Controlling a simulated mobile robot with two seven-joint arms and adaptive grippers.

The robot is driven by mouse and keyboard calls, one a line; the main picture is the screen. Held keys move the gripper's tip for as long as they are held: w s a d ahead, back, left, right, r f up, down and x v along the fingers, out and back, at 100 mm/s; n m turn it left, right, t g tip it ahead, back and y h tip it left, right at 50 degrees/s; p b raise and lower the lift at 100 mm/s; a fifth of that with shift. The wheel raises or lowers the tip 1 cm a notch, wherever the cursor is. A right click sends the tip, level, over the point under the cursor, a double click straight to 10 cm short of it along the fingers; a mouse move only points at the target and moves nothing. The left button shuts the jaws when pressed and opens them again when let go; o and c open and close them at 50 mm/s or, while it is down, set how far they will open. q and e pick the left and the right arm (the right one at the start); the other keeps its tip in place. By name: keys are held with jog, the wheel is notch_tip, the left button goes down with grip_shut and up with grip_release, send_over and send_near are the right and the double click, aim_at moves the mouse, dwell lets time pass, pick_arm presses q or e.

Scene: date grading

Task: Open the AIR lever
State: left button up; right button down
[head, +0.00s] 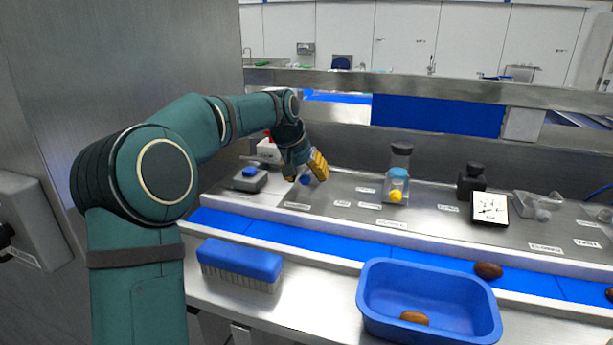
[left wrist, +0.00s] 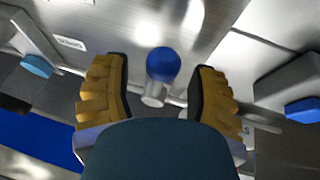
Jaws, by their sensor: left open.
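The AIR lever shows as a round blue knob (left wrist: 163,64) on a short metallic stem (left wrist: 154,95) in the left wrist view. Its label cannot be read for certain. In the head view the blue knob (head: 305,180) sits low beside the yellow fingers, on the steel panel at the left. My left gripper (head: 306,168) is open around the knob's sides. In the left wrist view one yellow finger of the left gripper (left wrist: 158,84) is on each side of the knob, with a gap to both. My right gripper is not in view.
A grey box with a blue button (head: 249,173) stands left of the gripper. A blue-capped jar (head: 397,186), a dark bottle (head: 470,182) and a white dial card (head: 490,208) stand to the right. A blue brush (head: 240,261) and a blue bin (head: 370,305) are in front.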

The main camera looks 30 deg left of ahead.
pick_arm(q)
grip_shut()
dwell(0.3)
jog(key=shift+w, duration=0.1)
